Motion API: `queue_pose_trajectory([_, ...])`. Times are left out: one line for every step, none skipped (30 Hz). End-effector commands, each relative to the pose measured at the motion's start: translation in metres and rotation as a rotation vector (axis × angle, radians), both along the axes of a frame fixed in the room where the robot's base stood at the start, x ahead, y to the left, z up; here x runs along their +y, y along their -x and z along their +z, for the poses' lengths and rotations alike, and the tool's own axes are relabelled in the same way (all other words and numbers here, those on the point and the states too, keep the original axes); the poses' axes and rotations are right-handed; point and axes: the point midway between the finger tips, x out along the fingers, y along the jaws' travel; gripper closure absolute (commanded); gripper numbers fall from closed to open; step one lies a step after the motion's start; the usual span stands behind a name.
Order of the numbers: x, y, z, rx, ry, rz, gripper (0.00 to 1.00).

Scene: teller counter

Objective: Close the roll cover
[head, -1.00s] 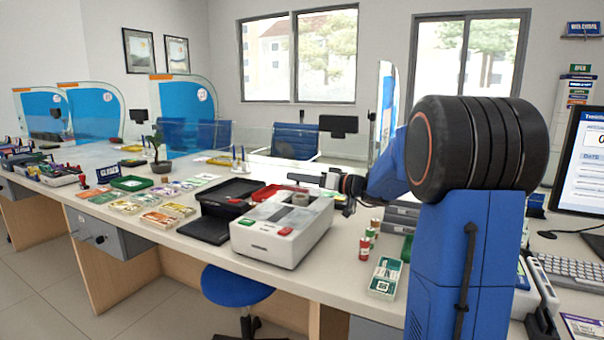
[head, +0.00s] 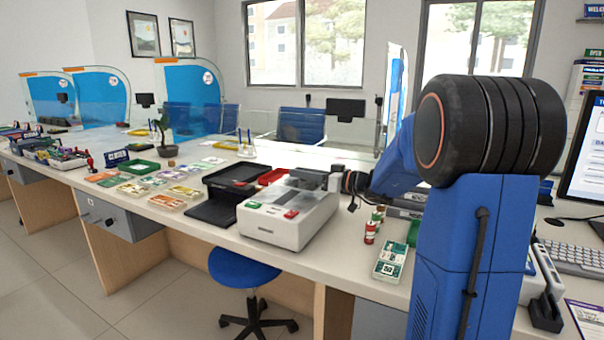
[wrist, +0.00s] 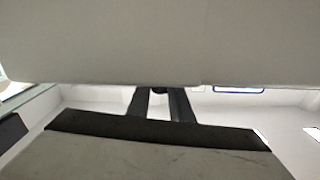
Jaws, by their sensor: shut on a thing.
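The white machine (head: 285,225) with green and red buttons stands on the counter. Its grey roll cover (head: 304,182) is at the back of its top, tilted and partly raised. My gripper (head: 334,181) is at the cover's right side, shut on it; the fingertips are small and partly hidden in the head view. In the wrist view two dark fingers (wrist: 161,100) reach up to the lower edge of a large pale panel (wrist: 100,45), which looks like the cover. The roll inside the machine cannot be made out now.
A black tray (head: 235,180) and a red tray (head: 272,176) stand left of and behind the machine. Small red cans (head: 370,232) and a green-and-white box (head: 390,260) are at its right, near my arm. A blue stool (head: 243,267) stands below the counter.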

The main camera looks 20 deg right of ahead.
Motion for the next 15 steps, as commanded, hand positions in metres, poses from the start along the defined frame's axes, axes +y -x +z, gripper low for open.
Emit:
queue_pose_trajectory([0.0006,0.0006,-0.0012,0.003,0.000,0.001,1.00])
queue_pose_trajectory([0.0007,0.0007,-0.0012,0.003,0.000,0.002,1.00])
queue_pose_trajectory([0.0007,0.0007,-0.0013,0.003,0.000,0.002,1.00])
queue_pose_trajectory([0.0007,0.0007,-0.0013,0.003,0.000,0.002,1.00])
queue_pose_trajectory([0.0007,0.0007,-0.0013,0.003,0.000,0.002,1.00])
queue_pose_trajectory([0.0008,0.0007,-0.0014,0.003,0.000,0.002,1.00])
queue_pose_trajectory([0.0008,0.0007,-0.0014,0.003,0.000,0.002,0.76])
queue_pose_trajectory([0.0008,0.0007,-0.0013,0.003,0.000,0.002,0.69])
queue_pose_trajectory([0.0007,0.0007,-0.0013,0.003,0.000,0.002,0.62])
queue_pose_trajectory([0.0007,0.0007,-0.0012,0.003,0.000,0.002,0.62])
queue_pose_trajectory([0.0007,0.0006,-0.0011,0.003,0.000,0.002,0.62])
queue_pose_trajectory([0.0006,0.0005,-0.0010,0.002,-0.001,0.002,0.62])
queue_pose_trajectory([0.0006,0.0005,-0.0009,0.002,-0.001,0.001,0.62])
queue_pose_trajectory([0.0006,0.0004,-0.0009,0.002,-0.001,0.001,0.62])
queue_pose_trajectory([0.0006,0.0004,-0.0008,0.002,-0.001,0.001,0.62])
